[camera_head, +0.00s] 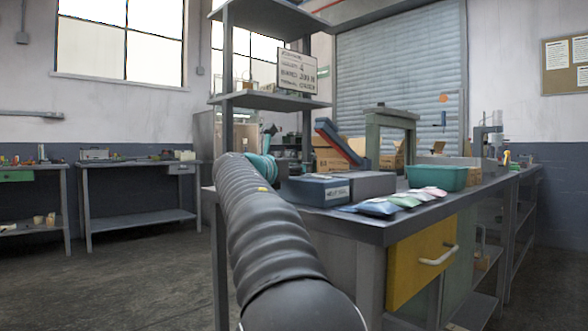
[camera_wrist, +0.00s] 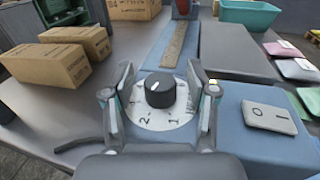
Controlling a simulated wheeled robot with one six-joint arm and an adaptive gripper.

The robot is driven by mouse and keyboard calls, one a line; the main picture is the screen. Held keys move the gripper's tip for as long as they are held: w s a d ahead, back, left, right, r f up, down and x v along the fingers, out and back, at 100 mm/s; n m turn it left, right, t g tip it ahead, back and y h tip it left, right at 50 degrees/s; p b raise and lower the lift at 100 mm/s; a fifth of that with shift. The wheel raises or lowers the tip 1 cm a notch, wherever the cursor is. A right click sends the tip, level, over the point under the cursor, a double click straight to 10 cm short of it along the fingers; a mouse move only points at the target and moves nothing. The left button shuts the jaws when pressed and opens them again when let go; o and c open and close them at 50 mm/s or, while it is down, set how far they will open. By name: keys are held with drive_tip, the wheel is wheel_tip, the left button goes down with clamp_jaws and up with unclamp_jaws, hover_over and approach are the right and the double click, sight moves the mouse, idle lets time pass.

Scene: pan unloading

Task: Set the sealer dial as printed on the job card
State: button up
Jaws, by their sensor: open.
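The sealer (camera_head: 318,190) is a low blue and grey machine on the bench. In the wrist view its dial (camera_wrist: 160,90) is a black knob with a small white mark, on a white disc (camera_wrist: 150,124) printed with 1 and 2; other digits are hidden. The mark seems to point to the upper left. My gripper (camera_wrist: 160,72) is open, one finger on each side of the knob, with a gap at both sides. In the head view my arm hides the fingers and dial. A white card (camera_head: 297,72) stands on the shelf; its small print is not clearly readable.
A rocker switch (camera_wrist: 270,116) marked O and I is right of the dial. Cardboard boxes (camera_wrist: 52,62) are at the left. A teal bin (camera_head: 437,177) and several coloured pouches (camera_head: 378,207) lie right of the sealer. A shelf post (camera_head: 228,90) rises close to my arm.

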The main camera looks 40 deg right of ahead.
clamp_jaws()
drive_tip(key=shift+w+r+m+g+p, duration=0.15)
drive_tip(key=shift+m+g+p, duration=0.15)
drive_tip(key=shift+g+p, duration=0.35)
drive_tip(key=g+p, duration=0.1)
drive_tip(key=p, duration=0.1)
drive_tip(key=m+g+p, duration=0.1)
drive_tip(key=p, duration=0.1)
drive_tip(key=shift+r+m+g+h, duration=0.25)
drive_tip(key=shift+m+h, duration=0.05)
drive_tip(key=shift+h, duration=0.1)
drive_tip(key=m+g+p, duration=0.2)
drive_tip(key=g+p, duration=0.1)
drive_tip(key=p, duration=0.3)
drive_tip(key=shift+r+g, duration=0.1)
drive_tip(key=shift+g, duration=0.2)
drive_tip(key=m+g+p, duration=0.2)
drive_tip(key=g+p, duration=0.1)
drive_tip(key=shift+f+m+y, duration=0.35)
drive_tip(key=shift+m+y, duration=0.05)
drive_tip(key=m+g+y, duration=0.1)
drive_tip(key=g, duration=0.2)
drive_tip(key=shift+f+m, duration=0.2)
drive_tip(key=shift+m, duration=0.2)
drive_tip(key=shift+m+g+y, duration=0.4)
drive_tip(key=shift+m+g, duration=0.2)
drive_tip(key=shift+g, duration=0.1)
drive_tip(key=shift+m+g+y, duration=0.4)
drive_tip(key=shift+g, duration=0.3)
